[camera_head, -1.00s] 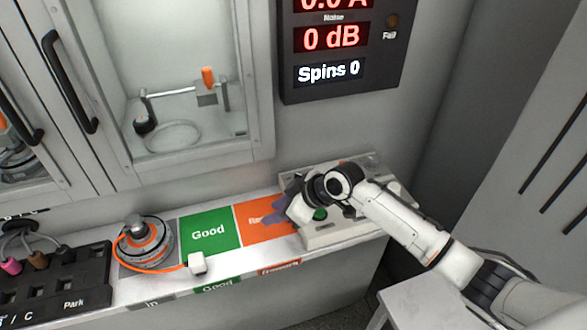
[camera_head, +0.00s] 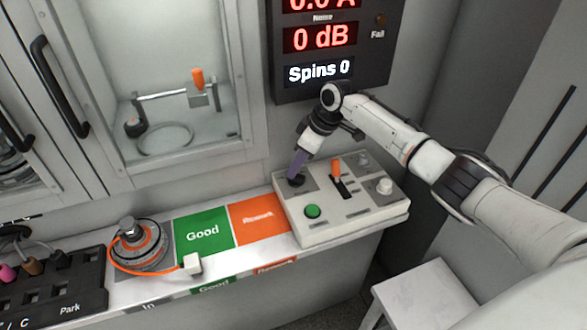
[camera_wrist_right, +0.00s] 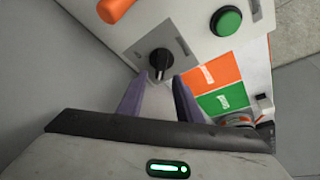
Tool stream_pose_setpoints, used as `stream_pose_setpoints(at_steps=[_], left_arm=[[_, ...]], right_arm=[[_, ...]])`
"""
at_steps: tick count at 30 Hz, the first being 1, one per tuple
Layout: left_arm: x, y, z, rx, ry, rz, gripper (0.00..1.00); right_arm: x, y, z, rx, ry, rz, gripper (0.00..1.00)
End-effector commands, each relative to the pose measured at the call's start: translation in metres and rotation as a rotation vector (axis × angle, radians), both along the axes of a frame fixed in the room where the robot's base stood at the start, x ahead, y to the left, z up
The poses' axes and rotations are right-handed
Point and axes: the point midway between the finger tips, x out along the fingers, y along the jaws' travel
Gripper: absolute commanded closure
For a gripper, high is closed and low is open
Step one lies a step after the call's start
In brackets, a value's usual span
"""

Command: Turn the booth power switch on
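The white control box (camera_head: 345,226) sits at the right end of the bench. A black rotary knob (camera_head: 296,181) is on its back left plate; in the right wrist view the knob (camera_wrist_right: 159,63) lies just ahead of the fingertips. The box's labels are too small to read, so I cannot tell which control is the power switch. My right gripper (camera_head: 297,171) points down at the knob. My left gripper is not in view.
The box also carries a green button (camera_head: 313,211), an orange-handled lever (camera_head: 336,168) and a white knob (camera_head: 384,186). Left of it are the orange Rework square (camera_head: 259,217), the green Good square (camera_head: 203,233) and a motor (camera_head: 140,245). The display (camera_head: 333,45) hangs behind.

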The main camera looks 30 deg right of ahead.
Motion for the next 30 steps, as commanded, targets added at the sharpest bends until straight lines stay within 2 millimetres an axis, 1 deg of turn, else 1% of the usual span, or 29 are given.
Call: stream_pose_setpoints(at_steps=[1, 3, 6, 10, 16, 17, 18, 22, 23, 30], left_arm=[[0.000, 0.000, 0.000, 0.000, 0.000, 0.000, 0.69], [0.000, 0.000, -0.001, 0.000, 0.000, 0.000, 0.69], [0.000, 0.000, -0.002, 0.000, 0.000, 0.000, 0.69], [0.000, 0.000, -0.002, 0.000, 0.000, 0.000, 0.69], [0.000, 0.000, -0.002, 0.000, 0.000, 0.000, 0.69], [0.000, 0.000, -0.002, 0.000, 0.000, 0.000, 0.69], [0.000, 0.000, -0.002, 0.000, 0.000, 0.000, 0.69], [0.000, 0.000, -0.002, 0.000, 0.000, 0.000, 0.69], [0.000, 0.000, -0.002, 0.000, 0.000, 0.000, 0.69], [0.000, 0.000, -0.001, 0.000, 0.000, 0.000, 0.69]], right_arm=[[0.002, 0.003, -0.007, 0.001, 0.001, 0.000, 0.68], [0.005, 0.004, -0.015, 0.001, -0.001, -0.001, 0.68], [0.008, 0.007, -0.023, 0.000, 0.000, 0.001, 0.68], [0.009, 0.007, -0.027, 0.000, -0.002, 0.001, 0.68], [0.009, 0.007, -0.027, 0.000, -0.002, 0.001, 0.68], [0.009, 0.007, -0.027, 0.000, -0.002, 0.001, 0.70], [0.009, 0.007, -0.027, 0.000, -0.002, 0.001, 0.76], [0.009, 0.007, -0.027, 0.000, -0.002, 0.001, 0.98], [0.009, 0.007, -0.027, 0.000, -0.002, 0.001, 1.00], [0.009, 0.008, -0.027, 0.000, -0.002, -0.010, 1.00]])
